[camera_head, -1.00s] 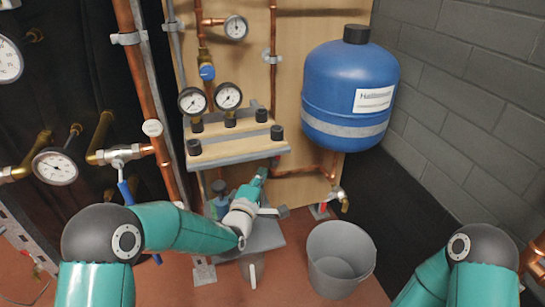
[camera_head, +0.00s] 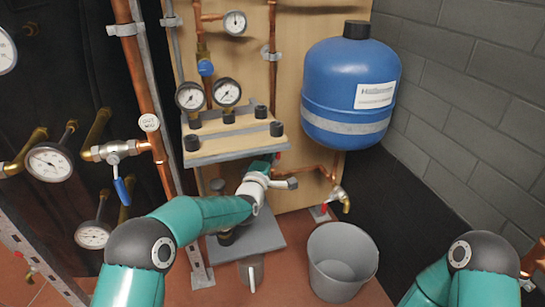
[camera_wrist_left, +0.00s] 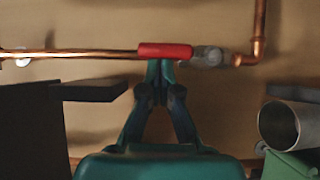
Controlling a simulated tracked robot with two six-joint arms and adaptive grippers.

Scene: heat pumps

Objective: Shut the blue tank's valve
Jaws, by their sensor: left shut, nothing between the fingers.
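The blue tank (camera_head: 349,85) hangs on the right of the wooden panel in the head view. In the left wrist view a red valve handle (camera_wrist_left: 165,50) lies along a horizontal copper pipe, left of its metal valve body (camera_wrist_left: 209,56). My left gripper (camera_wrist_left: 160,70) is shut and empty, its tips at the lower edge of the red handle; whether they touch it I cannot tell. In the head view my left gripper (camera_head: 262,166) reaches under the shelf, and its fingertips and most of the handle are hidden. My right gripper is out of view; only its arm shows.
The shelf with two gauges (camera_head: 236,140) overhangs my left gripper. A brass tap (camera_head: 341,198) is to its right. A grey bucket (camera_head: 340,262) stands on the floor, and a grey platform (camera_head: 250,240) is under my left arm. Pipes and gauges crowd the left.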

